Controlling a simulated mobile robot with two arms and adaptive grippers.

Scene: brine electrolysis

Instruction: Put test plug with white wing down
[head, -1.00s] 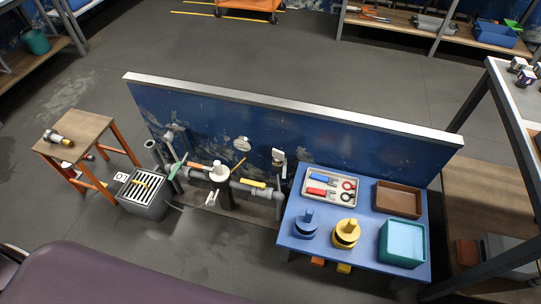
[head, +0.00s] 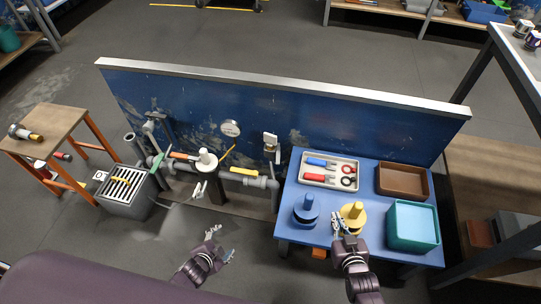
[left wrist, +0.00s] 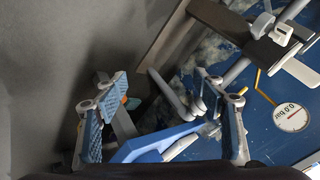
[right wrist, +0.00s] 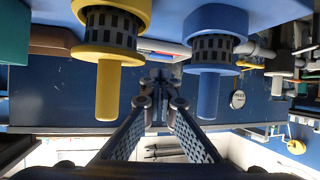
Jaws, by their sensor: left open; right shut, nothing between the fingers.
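A white round knobbed piece (head: 207,160) stands on the grey pipework before the blue panel. A small white winged shape (head: 198,190) shows below it; I cannot tell whether this is the test plug's wing. My left gripper (head: 216,244) is open and empty, above the floor in front of the pipework; its spread fingers also show in the left wrist view (left wrist: 163,105). My right gripper (head: 341,224) is shut and empty, close in front of the yellow plug (head: 353,213). The right wrist view shows this yellow plug (right wrist: 107,85) and the blue plug (right wrist: 208,85) on either side of the fingers.
The blue table (head: 292,232) carries the blue plug (head: 307,209), a tool tray (head: 317,183), a brown tray (head: 402,180) and a teal bin (head: 413,226). A grated grey drain box (head: 124,198) stands left of the pipes. A wooden stool-like table (head: 47,125) is further left.

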